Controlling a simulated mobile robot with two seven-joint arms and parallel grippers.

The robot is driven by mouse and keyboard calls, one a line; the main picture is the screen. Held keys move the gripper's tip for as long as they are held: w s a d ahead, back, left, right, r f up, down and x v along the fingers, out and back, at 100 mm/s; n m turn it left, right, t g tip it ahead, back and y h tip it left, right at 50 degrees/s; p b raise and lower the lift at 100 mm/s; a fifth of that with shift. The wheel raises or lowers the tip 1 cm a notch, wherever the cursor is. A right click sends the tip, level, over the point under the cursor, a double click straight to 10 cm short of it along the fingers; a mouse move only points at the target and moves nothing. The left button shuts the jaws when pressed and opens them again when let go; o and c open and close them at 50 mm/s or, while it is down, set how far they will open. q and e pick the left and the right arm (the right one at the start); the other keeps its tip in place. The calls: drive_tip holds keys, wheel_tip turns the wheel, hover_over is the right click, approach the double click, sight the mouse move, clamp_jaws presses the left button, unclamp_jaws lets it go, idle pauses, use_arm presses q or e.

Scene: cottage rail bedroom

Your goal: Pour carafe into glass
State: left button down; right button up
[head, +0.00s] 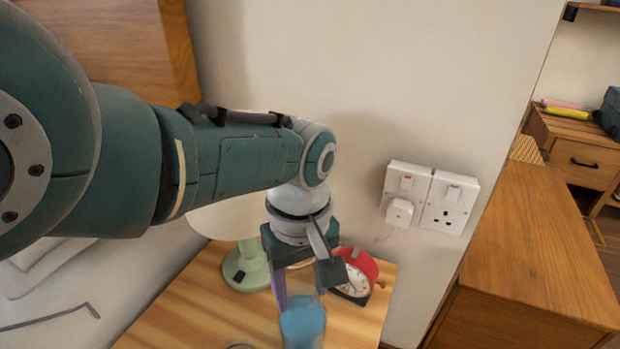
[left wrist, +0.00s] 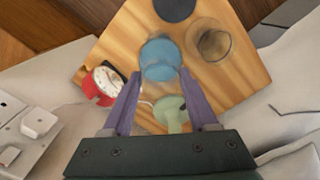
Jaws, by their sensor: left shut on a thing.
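The clear carafe with blue liquid (head: 303,325) is upright or nearly so at the bottom of the head view. My left gripper (head: 300,290) is shut on its upper part. In the left wrist view the blue liquid (left wrist: 160,58) shows just beyond the tips of the purple fingers (left wrist: 160,82). I cannot tell whether the carafe touches the table. A clear round glass (left wrist: 211,42) stands on the table beside the carafe, to its right in the left wrist view; no liquid is plain in it. My right gripper is not in view.
The wooden bedside table (head: 200,310) also holds a red alarm clock (head: 358,272) and a green lamp base (head: 246,268), both close to my gripper. A dark disc (left wrist: 174,8) lies at the table's edge. Wall sockets (head: 428,198) are behind, right.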

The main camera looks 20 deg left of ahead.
use_arm(q)
drive_tip(key=shift+d+f, duration=0.1)
drive_tip(key=shift+f, duration=0.3)
drive_tip(key=shift+w, duration=0.15)
